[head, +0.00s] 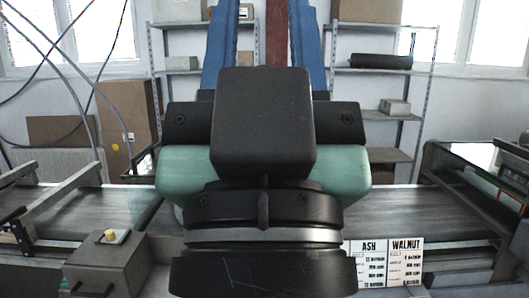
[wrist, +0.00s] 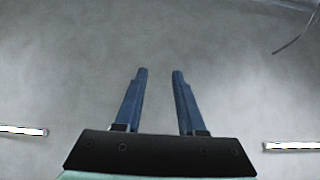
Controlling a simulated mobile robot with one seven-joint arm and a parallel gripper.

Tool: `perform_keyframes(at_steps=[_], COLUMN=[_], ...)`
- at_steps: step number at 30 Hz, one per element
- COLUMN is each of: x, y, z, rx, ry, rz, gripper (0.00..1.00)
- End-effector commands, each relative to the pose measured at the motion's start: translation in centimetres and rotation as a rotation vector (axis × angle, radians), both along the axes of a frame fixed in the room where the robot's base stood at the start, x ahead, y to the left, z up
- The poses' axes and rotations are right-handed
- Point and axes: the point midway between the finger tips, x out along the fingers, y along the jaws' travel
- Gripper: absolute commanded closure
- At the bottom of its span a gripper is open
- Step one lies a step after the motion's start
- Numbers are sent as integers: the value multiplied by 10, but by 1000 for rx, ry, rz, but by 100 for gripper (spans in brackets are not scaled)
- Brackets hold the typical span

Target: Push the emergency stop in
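A grey control box (head: 105,265) stands at the lower left of the head view, in front of the conveyor. A small pale-yellow knob (head: 112,237) sits on its top; I cannot tell whether this is the emergency stop. No red button shows clearly. My gripper (wrist: 160,72) points up, with its two blue fingers apart and nothing between them in the wrist view. In the head view its fingers run out of the top edge, right of the box and well above it. My arm hides the middle of the conveyor.
The dark conveyor belt (head: 95,205) runs across, with a rail frame (head: 65,190) at left and a machine housing (head: 470,185) at right. An ASH and WALNUT label card (head: 385,262) is on the front. Shelves and cardboard boxes (head: 125,115) stand behind. Loose cables hang at left.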

Motion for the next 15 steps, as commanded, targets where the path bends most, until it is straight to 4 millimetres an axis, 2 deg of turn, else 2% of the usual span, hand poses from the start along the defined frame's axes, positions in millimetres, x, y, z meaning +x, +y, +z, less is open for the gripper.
perform_keyframes(at_steps=[1, 6, 15], x=[0, 0, 0], y=[0, 0, 0], z=[0, 0, 0], rx=[0, 0, 0], ry=[0, 0, 0], rz=[0, 0, 0], gripper=[72, 100, 100])
